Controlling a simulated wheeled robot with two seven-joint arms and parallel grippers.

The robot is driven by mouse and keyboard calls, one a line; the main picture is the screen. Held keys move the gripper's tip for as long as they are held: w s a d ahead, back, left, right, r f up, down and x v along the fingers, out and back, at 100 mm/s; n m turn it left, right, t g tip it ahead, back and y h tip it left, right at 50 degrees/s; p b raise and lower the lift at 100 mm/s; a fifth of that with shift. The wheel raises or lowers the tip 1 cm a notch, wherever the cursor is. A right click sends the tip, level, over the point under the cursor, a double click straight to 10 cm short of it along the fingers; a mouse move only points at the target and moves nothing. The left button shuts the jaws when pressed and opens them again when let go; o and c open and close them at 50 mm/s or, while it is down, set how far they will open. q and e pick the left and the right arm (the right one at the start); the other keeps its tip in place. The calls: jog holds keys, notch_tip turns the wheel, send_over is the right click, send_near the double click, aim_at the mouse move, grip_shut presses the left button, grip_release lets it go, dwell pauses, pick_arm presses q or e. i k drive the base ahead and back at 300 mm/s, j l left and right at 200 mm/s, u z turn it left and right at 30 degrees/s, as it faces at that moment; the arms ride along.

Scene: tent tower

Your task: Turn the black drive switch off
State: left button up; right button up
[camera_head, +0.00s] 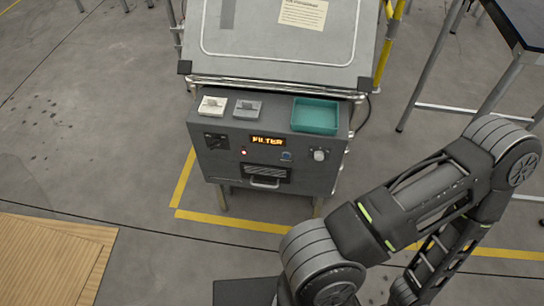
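A grey control box (225,165) stands below a tilted grey panel. At the left of its front face is a small black switch (215,141), which looks like the black drive switch; its exact setting is too small to tell. An orange lit display (268,141) reads "FILTER", and a small red light (243,152) glows below and left of it. My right arm is bent at the lower right, apart from the box. Neither gripper shows in the view.
On top of the box are a white switch block (212,105), a grey one (247,108) and a teal tray (316,116). A pale knob (319,155) and a handle (265,183) are on the front. A dark table (518,22) stands right; a wooden platform (50,262) lies lower left.

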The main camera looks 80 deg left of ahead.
aim_at(216, 142)
jog(key=u, duration=2.9)
